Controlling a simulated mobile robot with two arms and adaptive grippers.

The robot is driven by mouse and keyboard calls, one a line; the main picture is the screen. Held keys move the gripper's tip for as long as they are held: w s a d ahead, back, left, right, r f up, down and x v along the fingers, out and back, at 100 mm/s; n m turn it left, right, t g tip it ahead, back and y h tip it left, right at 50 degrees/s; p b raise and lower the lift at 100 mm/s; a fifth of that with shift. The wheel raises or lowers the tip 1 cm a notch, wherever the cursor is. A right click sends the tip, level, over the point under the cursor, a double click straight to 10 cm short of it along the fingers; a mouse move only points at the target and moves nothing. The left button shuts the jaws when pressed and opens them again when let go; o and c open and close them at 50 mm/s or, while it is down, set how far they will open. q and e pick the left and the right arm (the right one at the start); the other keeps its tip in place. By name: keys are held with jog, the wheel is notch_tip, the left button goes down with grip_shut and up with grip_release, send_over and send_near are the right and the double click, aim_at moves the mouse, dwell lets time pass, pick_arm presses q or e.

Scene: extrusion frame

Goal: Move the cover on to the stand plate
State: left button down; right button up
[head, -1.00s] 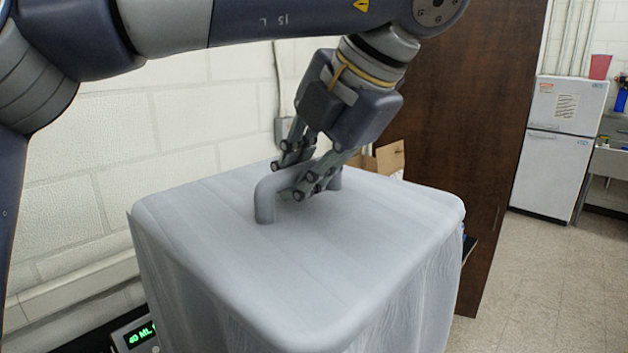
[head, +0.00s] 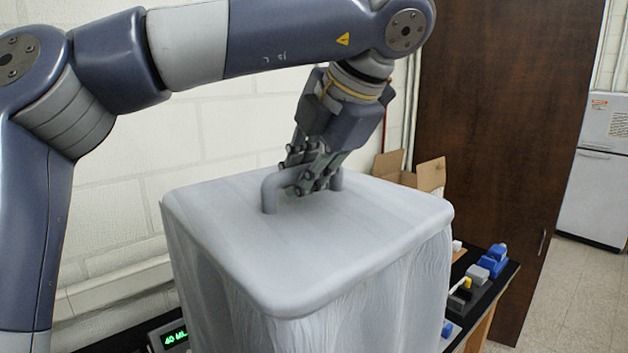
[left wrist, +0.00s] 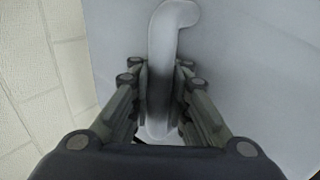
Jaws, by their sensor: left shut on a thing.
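The cover (head: 350,240) is a large pale grey box with rounded top edges, rippled sides and a bar handle (head: 271,192) on top. My left gripper (head: 309,182) is shut on the handle from above. In the left wrist view the fingers (left wrist: 160,90) close on both sides of the handle (left wrist: 172,22), with the pale cover top (left wrist: 240,60) behind it. The cover looks level. Its lower edge is out of view, so I cannot tell whether it is lifted. The stand plate is not identifiable. My right gripper is not in view.
A black-topped table (head: 500,283) shows at the right of the cover, with blue and grey parts (head: 488,262) on it. An open cardboard box (head: 425,174) stands behind. A green-lit display (head: 173,338) is at lower left. A dark wooden panel (head: 500,120) and white brick wall are close behind.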

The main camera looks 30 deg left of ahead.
pick_arm(q)
jog(key=shift+w+a, duration=0.6)
jog(key=shift+a, duration=0.85)
jog(key=shift+w+a, duration=0.6)
jog(key=shift+a, duration=0.85)
jog(key=shift+w+a, duration=0.6)
jog(key=shift+a, duration=0.85)
jog(key=shift+d+f, duration=0.1)
